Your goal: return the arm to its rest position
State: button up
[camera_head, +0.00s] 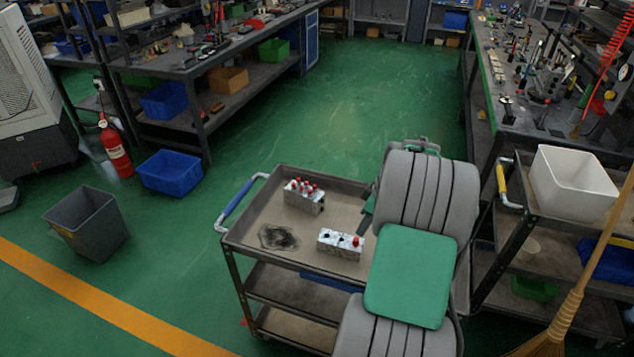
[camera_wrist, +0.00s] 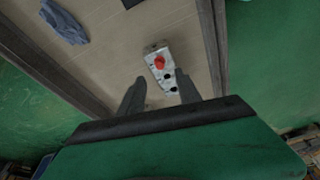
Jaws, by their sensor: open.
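My gripper (camera_wrist: 160,78) shows in the wrist view with its two grey fingers apart and nothing between them. In the head view my grey and green arm hangs over the right side of the cart and mostly hides the gripper. A second valve block (camera_head: 304,197) with several red-topped valves stands farther back on the cart.
The cart (camera_head: 257,206) has a dark crumpled cloth or stain (camera_head: 279,237) on top. A workbench and a white bin (camera_head: 571,184) stand close on the right. A grey bin (camera_head: 86,224) and a blue crate (camera_head: 170,173) are on the left floor. The green floor behind the cart is clear.

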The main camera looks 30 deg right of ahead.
jog(key=s+a+f+m+g, duration=0.2)
jog(key=s+a+m+g, duration=0.1)
jog(key=s+a+m, duration=0.85)
jog(key=w+a+r+n+t, duration=0.1)
jog(key=a+r+n+t, duration=0.1)
jog(key=a+r, duration=0.5)
jog(key=w+a+r+n+t+h, duration=0.1)
jog(key=a+r+n, duration=0.3)
jog(key=a, duration=1)
notch_tip(320, 180, up, 3)
jog(key=shift+w+f+t, duration=0.1)
jog(key=shift+w+t, duration=0.4)
jog(key=shift+t, duration=0.1)
jog(key=shift+n, duration=0.25)
jog(key=shift+c, duration=0.5)
